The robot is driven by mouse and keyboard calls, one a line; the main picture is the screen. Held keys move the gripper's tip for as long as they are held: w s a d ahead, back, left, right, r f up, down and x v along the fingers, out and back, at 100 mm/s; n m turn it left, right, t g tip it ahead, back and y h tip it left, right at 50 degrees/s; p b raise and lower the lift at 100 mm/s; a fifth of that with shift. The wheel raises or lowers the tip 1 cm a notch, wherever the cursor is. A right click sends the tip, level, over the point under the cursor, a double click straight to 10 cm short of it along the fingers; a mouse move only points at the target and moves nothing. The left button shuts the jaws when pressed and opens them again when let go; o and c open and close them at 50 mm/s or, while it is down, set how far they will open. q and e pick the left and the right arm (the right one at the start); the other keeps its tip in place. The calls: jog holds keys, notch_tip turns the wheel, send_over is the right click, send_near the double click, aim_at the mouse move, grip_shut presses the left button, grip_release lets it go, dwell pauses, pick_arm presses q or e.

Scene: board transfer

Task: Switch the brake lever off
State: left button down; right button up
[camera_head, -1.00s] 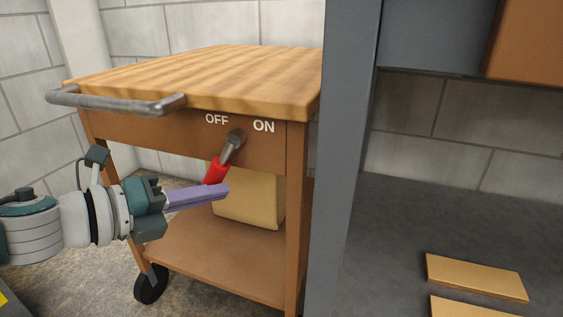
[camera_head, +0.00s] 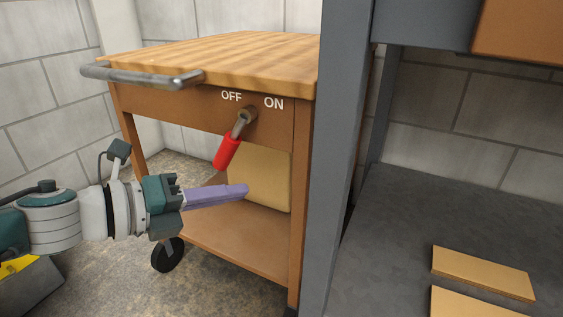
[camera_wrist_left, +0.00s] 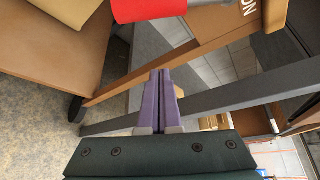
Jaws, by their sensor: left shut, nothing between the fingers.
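The brake lever (camera_head: 227,153) has a red grip on a grey metal stem. It is mounted on the front of a wooden cart (camera_head: 160,107), below the white OFF and ON labels. The lever hangs down from its pivot and tilts to the left. My left gripper (camera_head: 246,190), with purple fingers, is shut and empty. Its fingertips are just below and right of the red grip, with a small gap visible. In the left wrist view the red grip (camera_wrist_left: 148,9) is at the top edge, beyond the shut fingertips (camera_wrist_left: 160,74). My right gripper is not in view.
A light box-like object (camera_head: 262,180) stands behind the lever on the cart's lower shelf. A metal handle bar (camera_head: 140,77) juts from the cart's left edge. A grey post (camera_head: 338,150) stands right of the cart. Flat boards (camera_head: 483,273) lie on a grey surface.

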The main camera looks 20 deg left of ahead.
pick_arm(q)
jog(key=a+p+v, duration=0.1)
jog(key=p+v, duration=0.1)
jog(key=v, duration=0.5)
jog(key=shift+a+r, duration=0.15)
jog(key=shift+a, duration=0.25)
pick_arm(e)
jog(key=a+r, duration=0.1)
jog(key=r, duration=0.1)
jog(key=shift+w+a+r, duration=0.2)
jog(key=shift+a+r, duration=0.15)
pick_arm(q)
jog(key=shift+w+a, duration=0.1)
jog(key=shift+w, duration=0.05)
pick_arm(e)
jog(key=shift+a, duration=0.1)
pick_arm(q)
jog(key=shift+r, duration=0.1)
